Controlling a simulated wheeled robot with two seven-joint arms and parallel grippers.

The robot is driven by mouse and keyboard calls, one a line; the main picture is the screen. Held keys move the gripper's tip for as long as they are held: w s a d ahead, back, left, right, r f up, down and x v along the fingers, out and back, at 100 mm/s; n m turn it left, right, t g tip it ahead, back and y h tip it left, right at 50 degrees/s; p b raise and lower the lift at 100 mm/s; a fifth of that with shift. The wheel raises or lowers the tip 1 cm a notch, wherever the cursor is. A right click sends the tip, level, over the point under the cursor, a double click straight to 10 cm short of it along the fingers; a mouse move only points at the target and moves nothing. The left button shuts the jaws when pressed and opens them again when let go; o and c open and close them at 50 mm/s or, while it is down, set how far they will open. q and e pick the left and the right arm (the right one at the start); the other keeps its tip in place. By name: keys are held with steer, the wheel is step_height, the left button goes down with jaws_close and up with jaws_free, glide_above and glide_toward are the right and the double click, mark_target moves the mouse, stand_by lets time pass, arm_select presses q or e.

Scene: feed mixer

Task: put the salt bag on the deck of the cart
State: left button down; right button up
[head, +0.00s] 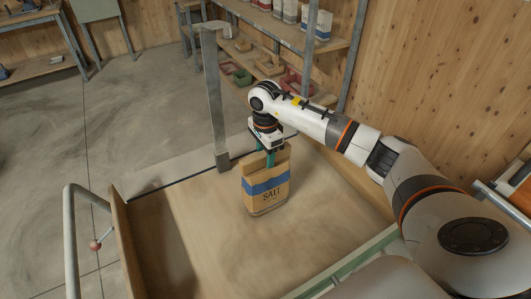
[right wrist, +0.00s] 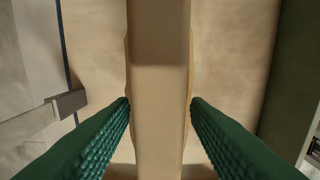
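The salt bag (head: 266,190) is a tan paper bag with a blue band and the word SALT. It is upright over the bare tan deck of the cart (head: 190,215), near its middle. Its base looks at or close to the deck; I cannot tell for sure whether it touches. My right gripper (head: 265,158) points down at the bag's top. In the right wrist view its green ribbed fingers (right wrist: 160,103) lie against both sides of the bag's top (right wrist: 160,75), shut on it. My left gripper is not in view.
A low wooden wall (head: 127,245) and a grey tube handle (head: 70,235) with a red knob bound the deck at left. A grey metal post (head: 214,100) rises at the deck's far edge. Shelves (head: 285,35) with bags and bins stand behind. The deck around the bag is clear.

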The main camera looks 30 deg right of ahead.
steer(key=shift+r, duration=0.35)
step_height(320, 180, up, 12)
steer(key=b, duration=0.3)
steer(key=shift+f, duration=0.25)
stand_by(0.3)
